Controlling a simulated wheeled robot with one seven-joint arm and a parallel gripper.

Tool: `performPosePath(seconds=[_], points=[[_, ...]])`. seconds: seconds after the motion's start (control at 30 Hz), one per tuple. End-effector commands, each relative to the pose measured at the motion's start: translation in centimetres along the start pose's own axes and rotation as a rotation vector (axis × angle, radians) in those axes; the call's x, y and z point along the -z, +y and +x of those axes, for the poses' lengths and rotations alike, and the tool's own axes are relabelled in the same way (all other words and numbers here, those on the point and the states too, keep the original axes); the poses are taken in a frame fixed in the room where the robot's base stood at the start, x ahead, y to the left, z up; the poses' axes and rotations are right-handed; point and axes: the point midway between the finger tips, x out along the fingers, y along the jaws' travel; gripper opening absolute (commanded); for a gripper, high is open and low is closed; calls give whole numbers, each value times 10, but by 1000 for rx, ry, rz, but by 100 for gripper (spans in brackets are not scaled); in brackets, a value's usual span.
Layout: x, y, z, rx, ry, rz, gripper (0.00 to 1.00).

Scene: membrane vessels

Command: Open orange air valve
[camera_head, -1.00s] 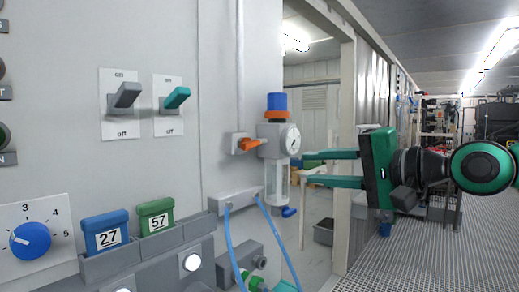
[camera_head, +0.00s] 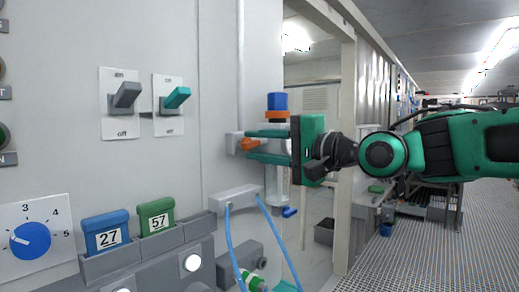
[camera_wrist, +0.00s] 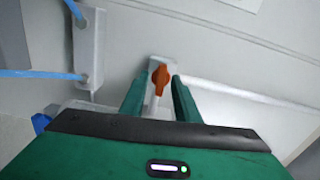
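The orange air valve handle (camera_head: 249,145) sits on a small grey block on the panel wall, left of the regulator with its blue knob (camera_head: 277,101). My green gripper (camera_head: 247,144) is at the valve, with one finger above the handle and one below it in the head view. In the wrist view the orange handle (camera_wrist: 160,76) shows between the two fingertips (camera_wrist: 158,82), with gaps on both sides. My gripper is open around the handle and not shut on it. The gripper hides most of the regulator's gauge and part of its bowl.
A grey manifold block (camera_head: 234,198) with blue hoses (camera_head: 232,245) is below the valve. Two toggle switches (camera_head: 126,96) and the green 57 tag (camera_head: 156,216) are to the left. Open doorway and grated floor (camera_head: 430,245) lie to the right.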

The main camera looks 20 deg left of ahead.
Motion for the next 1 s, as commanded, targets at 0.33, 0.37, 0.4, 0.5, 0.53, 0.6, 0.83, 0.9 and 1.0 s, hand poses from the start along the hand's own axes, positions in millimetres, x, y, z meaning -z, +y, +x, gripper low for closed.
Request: performPosePath(seconds=[0.33,0.37,0.4,0.5,0.53,0.6,0.83,0.9,1.0], points=[[0,0,3,0,1,0,26],[0,0,3,0,1,0,19],[0,0,3,0,1,0,10],[0,0,3,-1,1,0,2],[0,1,3,-1,1,0,2],[0,1,3,-2,1,-1,2],[0,2,3,-4,1,-48,3],[0,2,3,-4,1,-81,3],[1,2,3,-5,1,-144,3]])
